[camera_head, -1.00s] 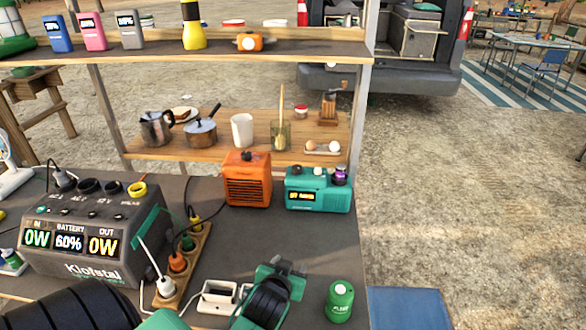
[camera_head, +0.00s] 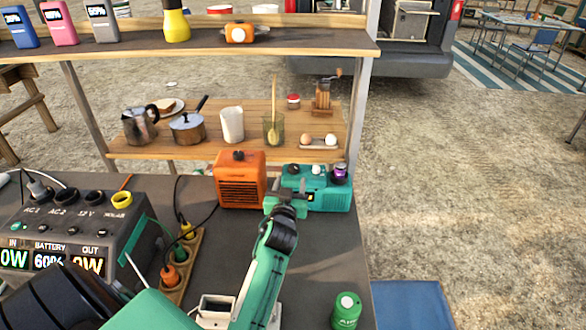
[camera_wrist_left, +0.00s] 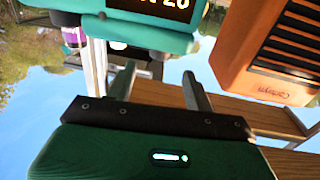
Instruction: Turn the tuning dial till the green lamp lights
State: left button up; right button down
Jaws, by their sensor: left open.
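A teal radio (camera_head: 330,198) stands at the back of the dark worktop, beside an orange heater-like box (camera_head: 241,180). On its top I see a pale knob (camera_head: 316,170) and a purple knob (camera_head: 340,174); I cannot tell which is the tuning dial. My left gripper (camera_head: 290,188) is open and empty, just in front of the radio's left end, hiding part of its front. In the left wrist view the radio (camera_wrist_left: 100,18) appears upside down beyond the open fingers, its amber display partly cut off. I cannot make out a lit green lamp. My right gripper is not in view.
A grey power station (camera_head: 85,225) and a socket strip with plugs (camera_head: 182,265) stand left of my arm. A green can (camera_head: 346,311) stands at the front right. A wooden shelf with pots and cups (camera_head: 225,150) rises behind the worktop. The worktop right of my arm is mostly clear.

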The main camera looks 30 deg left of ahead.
aim_at(293, 170)
pick_arm(q)
jog(key=x, duration=0.6)
jog(key=shift+w+a, duration=0.15)
jog(key=shift+w, duration=0.05)
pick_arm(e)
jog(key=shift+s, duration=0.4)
